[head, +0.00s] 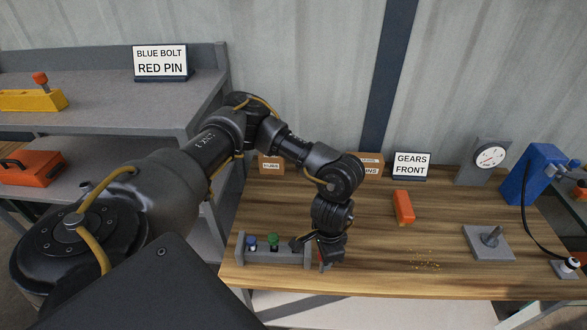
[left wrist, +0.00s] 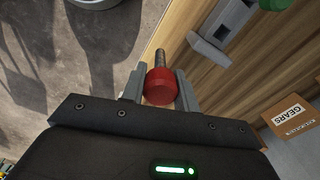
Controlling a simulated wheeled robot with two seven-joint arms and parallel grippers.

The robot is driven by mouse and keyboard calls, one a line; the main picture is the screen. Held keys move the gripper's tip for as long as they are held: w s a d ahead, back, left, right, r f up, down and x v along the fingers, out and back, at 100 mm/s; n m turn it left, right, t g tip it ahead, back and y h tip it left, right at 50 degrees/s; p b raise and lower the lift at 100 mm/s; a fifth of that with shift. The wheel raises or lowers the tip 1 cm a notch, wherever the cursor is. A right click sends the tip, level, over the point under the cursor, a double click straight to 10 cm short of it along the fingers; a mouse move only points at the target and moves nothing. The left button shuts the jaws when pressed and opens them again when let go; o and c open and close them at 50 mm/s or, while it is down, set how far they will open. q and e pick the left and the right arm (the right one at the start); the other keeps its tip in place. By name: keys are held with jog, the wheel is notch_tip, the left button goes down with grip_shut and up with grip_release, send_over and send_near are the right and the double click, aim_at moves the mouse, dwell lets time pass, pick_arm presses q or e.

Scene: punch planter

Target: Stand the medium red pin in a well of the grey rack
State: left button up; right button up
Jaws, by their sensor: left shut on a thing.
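My left gripper (head: 325,262) is shut on the red pin (left wrist: 161,87). In the left wrist view the pin's round red head sits between the fingers and its dark ribbed shank points away from the gripper. In the head view the pin is mostly hidden by the gripper. The grey rack (head: 240,249) stands at the table's front left edge, just left of my gripper. It holds a blue-topped piece (head: 252,243) and a green-topped piece (head: 273,240). The rack's near end shows in the left wrist view (left wrist: 208,52), apart from the pin. My right gripper is out of view.
An orange block (head: 403,207) and a grey plate with a peg (head: 488,242) lie to the right on the wooden table. Cardboard boxes (head: 271,165) and a GEARS FRONT sign (head: 412,166) stand at the back. A BLUE BOLT RED PIN sign (head: 160,62) stands on the left shelf.

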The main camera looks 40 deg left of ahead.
pick_arm(q)
jog(key=w+a+r+m+p, duration=0.2)
jog(key=a+m+p, duration=0.6)
jog(key=a, duration=0.3)
jog(key=shift+w+a+r+m, duration=0.15)
jog(key=shift+w+a+m, duration=0.1)
jog(key=shift+a+m, duration=0.25)
jog(key=shift+d, duration=0.1)
jog(key=shift+p, duration=0.3)
notch_tip(320, 180, down, 6)
jog(key=b, duration=0.3)
jog(key=shift+r, duration=0.1)
